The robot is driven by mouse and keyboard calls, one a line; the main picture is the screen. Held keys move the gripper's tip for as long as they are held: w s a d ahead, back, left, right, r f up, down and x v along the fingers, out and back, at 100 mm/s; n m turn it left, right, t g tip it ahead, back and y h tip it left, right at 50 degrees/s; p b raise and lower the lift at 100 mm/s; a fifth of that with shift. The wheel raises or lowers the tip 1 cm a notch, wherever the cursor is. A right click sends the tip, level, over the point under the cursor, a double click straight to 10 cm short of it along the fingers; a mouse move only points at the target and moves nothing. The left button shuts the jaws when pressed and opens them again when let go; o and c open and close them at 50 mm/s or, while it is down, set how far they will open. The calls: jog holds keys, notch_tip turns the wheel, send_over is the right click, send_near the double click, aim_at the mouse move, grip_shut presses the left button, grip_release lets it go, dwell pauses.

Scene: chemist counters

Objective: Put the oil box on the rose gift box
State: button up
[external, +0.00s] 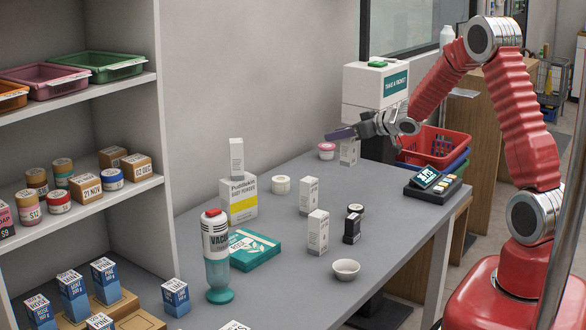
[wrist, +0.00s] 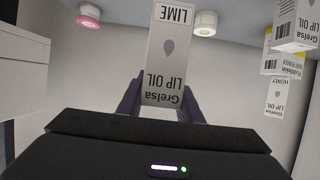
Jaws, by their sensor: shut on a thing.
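My gripper (external: 340,133) is at the back of the grey counter, its dark fingers shut on a white oil box (external: 349,152). In the wrist view this oil box (wrist: 166,55) reads "Grelsa LIP OIL LIME", upside down in the picture, between the fingers (wrist: 160,105). I cannot tell whether its base touches the counter. A flat teal box (external: 255,249) lies at the middle left of the counter, well away from the gripper; it may be the rose gift box, but its lettering is too small to be sure.
Similar white boxes stand mid-counter (external: 308,196) (external: 318,233), and one (external: 237,158) stands on the powder box (external: 238,200). A pink-lidded jar (external: 326,151), cream jar (external: 281,185) and bowl (external: 346,269) are also there.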

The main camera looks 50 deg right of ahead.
notch_tip(320, 180, up, 8)
jog(key=a, duration=0.1)
jog(key=w+a+n+g+y, duration=0.1)
jog(key=a+n+g+y, duration=0.6)
jog(key=a, duration=3.7)
jog(key=f+t+y, duration=0.1)
jog(key=f+n+t+y, duration=0.1)
jog(key=f, duration=0.1)
jog(key=f+n+t, duration=0.1)
jog(key=shift+a+f+y, duration=0.35)
jog(key=shift+f+y, duration=0.05)
notch_tip(320, 180, down, 6)
jog(key=shift+f, duration=0.15)
